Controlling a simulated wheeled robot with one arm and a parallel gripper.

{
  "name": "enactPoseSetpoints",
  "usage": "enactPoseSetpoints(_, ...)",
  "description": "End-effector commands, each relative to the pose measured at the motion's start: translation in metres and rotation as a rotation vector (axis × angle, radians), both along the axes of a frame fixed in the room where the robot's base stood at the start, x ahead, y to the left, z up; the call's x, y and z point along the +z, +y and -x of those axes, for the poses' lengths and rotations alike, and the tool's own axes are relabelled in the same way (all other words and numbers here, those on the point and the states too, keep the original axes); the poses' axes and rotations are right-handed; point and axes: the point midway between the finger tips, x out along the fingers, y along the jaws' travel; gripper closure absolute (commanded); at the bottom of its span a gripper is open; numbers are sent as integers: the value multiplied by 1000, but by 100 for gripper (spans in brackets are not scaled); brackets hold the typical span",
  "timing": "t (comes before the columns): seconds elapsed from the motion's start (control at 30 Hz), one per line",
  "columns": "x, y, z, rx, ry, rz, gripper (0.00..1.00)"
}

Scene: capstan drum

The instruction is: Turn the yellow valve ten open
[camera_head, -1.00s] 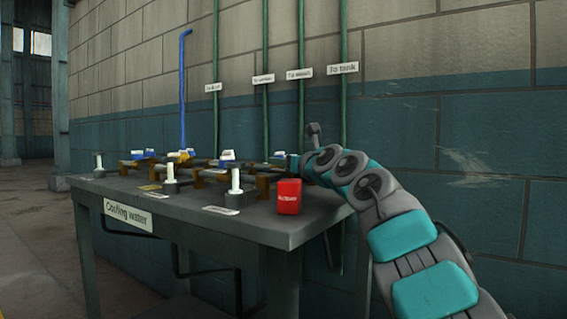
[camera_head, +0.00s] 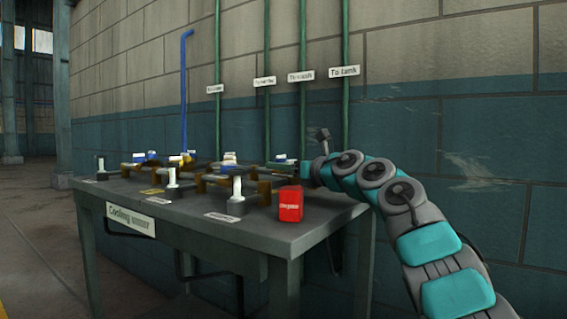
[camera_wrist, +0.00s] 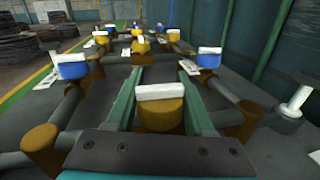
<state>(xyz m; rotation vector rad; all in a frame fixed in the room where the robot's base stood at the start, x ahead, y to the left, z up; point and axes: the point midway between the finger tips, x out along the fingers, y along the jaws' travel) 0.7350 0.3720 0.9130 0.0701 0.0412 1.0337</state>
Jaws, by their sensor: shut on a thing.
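In the wrist view, a yellow-brown valve knob (camera_wrist: 161,115) with a white bar on top stands between the two green fingers of my gripper (camera_wrist: 160,82). The fingers run along both sides of it, and I am shut on it. The white bar lies across the picture. I cannot read a number on it.
The grey bench (camera_head: 130,195) carries several more blue and yellow valves, including a blue one (camera_wrist: 72,66) at left in the wrist view. A red box (camera_head: 291,204) stands near the bench's front right corner. Green pipes (camera_head: 345,120) climb the wall behind.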

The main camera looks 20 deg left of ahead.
Motion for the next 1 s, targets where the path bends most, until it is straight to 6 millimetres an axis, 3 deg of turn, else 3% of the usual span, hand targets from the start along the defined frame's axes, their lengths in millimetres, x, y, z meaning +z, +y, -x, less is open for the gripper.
enactPoseSetpoints(0.4, 0, -1, 0, 18, 0, -2, 100)
enactPoseSetpoints(0.43, 0, -1, 0, 18, 0, -2, 46)
enactPoseSetpoints(0.67, 0, -1, 0, 18, -1, -1, 20)
enactPoseSetpoints(1.0, -1, -2, 1, 18, -2, -1, 19)
